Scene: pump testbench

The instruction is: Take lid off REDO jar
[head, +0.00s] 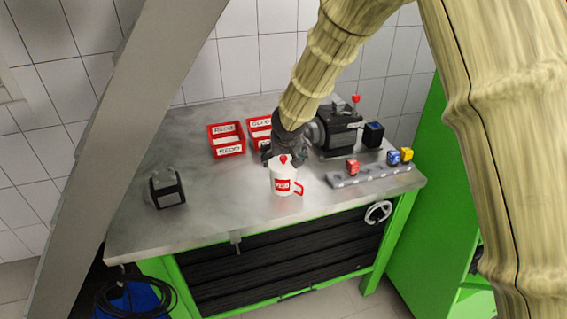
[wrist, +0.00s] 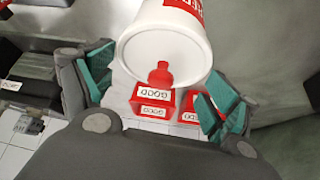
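The REDO jar (head: 284,184) is a white mug-like jar with a red label and a red handle, upright on the metal bench. Its white lid has a red knob (head: 283,159) on top. In the wrist view the lid (wrist: 150,50) fills the upper middle, and the knob (wrist: 161,74) points toward my gripper. My gripper (head: 281,151) is just behind and above the lid in the head view. Its two teal-padded fingers are spread wide in the wrist view, one on each side of the knob, with nothing held. Whether a finger touches the lid cannot be told.
A pump (head: 338,128) is at the back right. A grey rail (head: 370,176) with coloured blocks lies to the right. A black device (head: 167,189) stands left. The bench (head: 220,215) front is clear.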

